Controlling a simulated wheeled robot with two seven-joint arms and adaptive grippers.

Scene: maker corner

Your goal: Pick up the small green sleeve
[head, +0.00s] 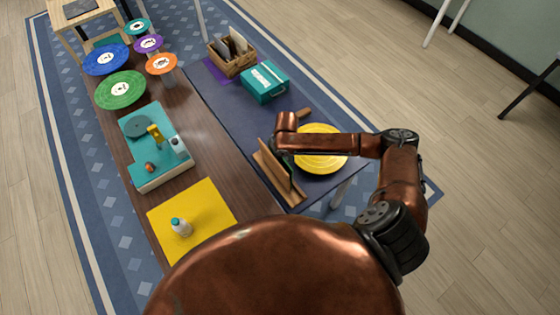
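I cannot clearly make out a small green sleeve. My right arm reaches in from the right over the dark blue table (215,100), and its gripper (281,150) points down just behind a wooden rack (278,180) with slanted boards. The arm and the rack mostly hide the fingers, so their opening and anything between them cannot be told. A wooden crate (232,66) at the table's far end holds a few upright pale and grey sleeves. My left gripper is not in view.
A yellow record (322,158) lies right of the rack, partly under my arm. A teal box (265,83) stands near the crate. The brown table (205,135) holds a teal turntable (150,175), a yellow mat (205,200) with a small bottle (181,227), and several coloured records (121,90).

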